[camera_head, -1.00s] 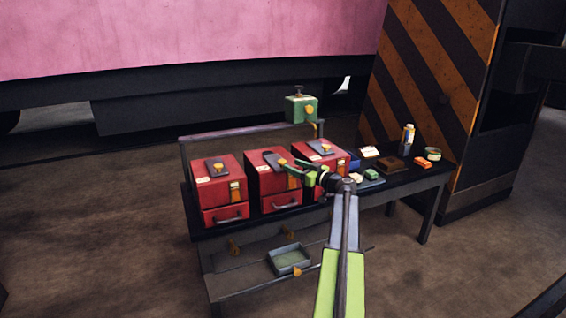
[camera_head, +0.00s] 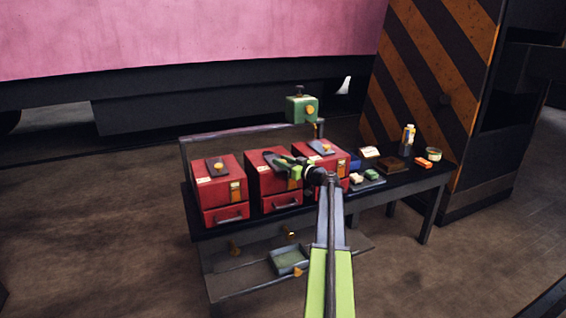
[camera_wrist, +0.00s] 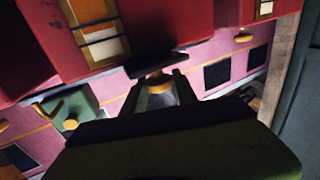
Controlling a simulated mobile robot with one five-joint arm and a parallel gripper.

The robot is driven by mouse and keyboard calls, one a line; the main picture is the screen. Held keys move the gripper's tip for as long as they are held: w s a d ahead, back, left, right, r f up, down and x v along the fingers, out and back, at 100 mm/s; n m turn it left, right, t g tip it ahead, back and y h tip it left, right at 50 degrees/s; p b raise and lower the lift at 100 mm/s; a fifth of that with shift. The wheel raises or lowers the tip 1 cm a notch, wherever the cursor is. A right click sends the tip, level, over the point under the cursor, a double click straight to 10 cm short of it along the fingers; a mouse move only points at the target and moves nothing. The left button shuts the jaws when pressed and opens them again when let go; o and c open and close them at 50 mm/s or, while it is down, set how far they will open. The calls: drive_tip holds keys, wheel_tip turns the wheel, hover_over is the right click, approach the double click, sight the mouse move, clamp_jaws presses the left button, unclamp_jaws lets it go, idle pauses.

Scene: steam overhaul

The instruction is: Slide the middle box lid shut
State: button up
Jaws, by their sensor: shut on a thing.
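The middle box (camera_head: 264,182) is a red box with a drawer, standing between two like red boxes on the dark bench. Its dark lid (camera_head: 268,155) lies on top and is partly hidden by my gripper (camera_head: 284,162). In the wrist view, the dark lid plate (camera_wrist: 150,67) shows edge-on against red box faces, in a view that looks upside down. A yellow knob (camera_wrist: 158,86) sits on it, and my gripper's fingers (camera_wrist: 158,82) are shut on this knob from both sides. I cannot tell how much of the box top is uncovered.
The left red box (camera_head: 217,185) and right red box (camera_head: 330,170) stand close on each side. A green box (camera_head: 300,110) sits on the rail behind. Small items, a bottle (camera_head: 408,138) and a tin (camera_head: 433,154) stand at right. A grey tray (camera_head: 288,260) is below.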

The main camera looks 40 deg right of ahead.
sight(276, 155)
clamp_jaws()
idle(0.9)
drive_tip(key=w+d, duration=0.1)
drive_tip(key=w, duration=0.3)
drive_tip(key=w+d, duration=0.1)
drive_tip(key=w, duration=0.1)
drive_tip(key=shift+w+d, duration=0.25)
drive_tip(key=shift+d, duration=0.05)
drive_tip(key=shift+r, duration=0.1)
drive_tip(key=o, duration=0.9)
unclamp_jaws()
